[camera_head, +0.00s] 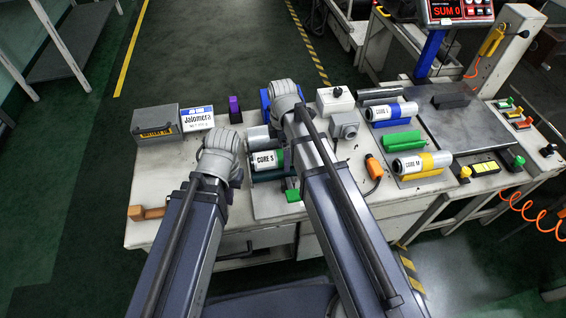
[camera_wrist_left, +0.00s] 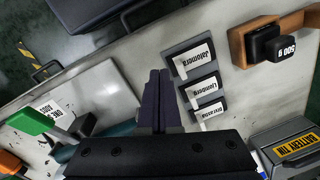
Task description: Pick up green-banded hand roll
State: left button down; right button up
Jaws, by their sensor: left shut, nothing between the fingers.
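The green-banded hand roll (camera_head: 266,160), with a white label reading CORE S, lies in a dark green cradle near the middle of the bench in the head view. My right forearm covers its right end. My left gripper's wrist is just left of the roll; the fingers are hidden there, but the left wrist view shows the left gripper (camera_wrist_left: 159,72) shut and empty above the bench. A teal shape (camera_wrist_left: 122,129) is partly hidden behind the gripper body. My right wrist is beyond the roll, its fingers hidden.
A blue-banded roll (camera_head: 391,112) and a yellow-banded roll (camera_head: 420,164) lie to the right. A battery tin (camera_head: 156,122) stands at the left. Tagged blocks (camera_wrist_left: 192,62) and an orange-brown piece (camera_wrist_left: 245,40) are near the left gripper.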

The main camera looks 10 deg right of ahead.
grip_shut()
dwell(0.8)
